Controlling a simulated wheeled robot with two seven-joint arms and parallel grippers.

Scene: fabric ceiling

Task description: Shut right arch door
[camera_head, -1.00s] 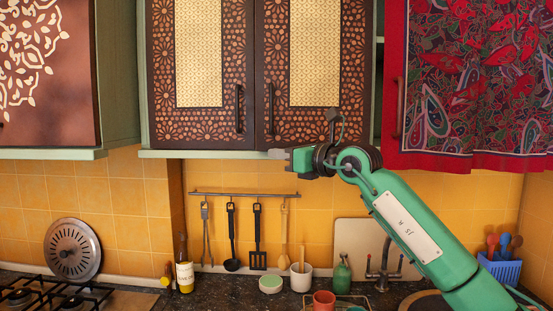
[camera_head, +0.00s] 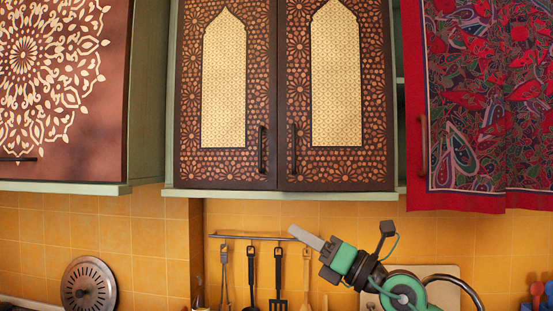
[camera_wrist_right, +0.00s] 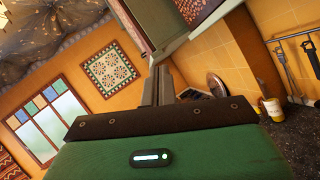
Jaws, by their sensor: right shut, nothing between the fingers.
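The right arch door (camera_head: 374,120) is a dark brown patterned cabinet door with a pale arched panel. It looks flush or nearly flush with the left arch door (camera_head: 190,120); a small gap cannot be told. Its dark upright handle (camera_head: 294,150) is near its left edge. My right gripper (camera_head: 305,236) is below the doors, apart from them, with its fingers shut and empty, pointing up and left. In the right wrist view the fingers (camera_wrist_right: 158,86) show together, with no door face between them. My left gripper is not in view.
A red patterned cloth (camera_head: 490,100) covers the cabinet front at right, beside a narrow shelf opening. A brown ornamented cabinet (camera_head: 100,120) is at left. Utensils hang from a rail (camera_head: 255,237) on the yellow tiled wall, close to my gripper.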

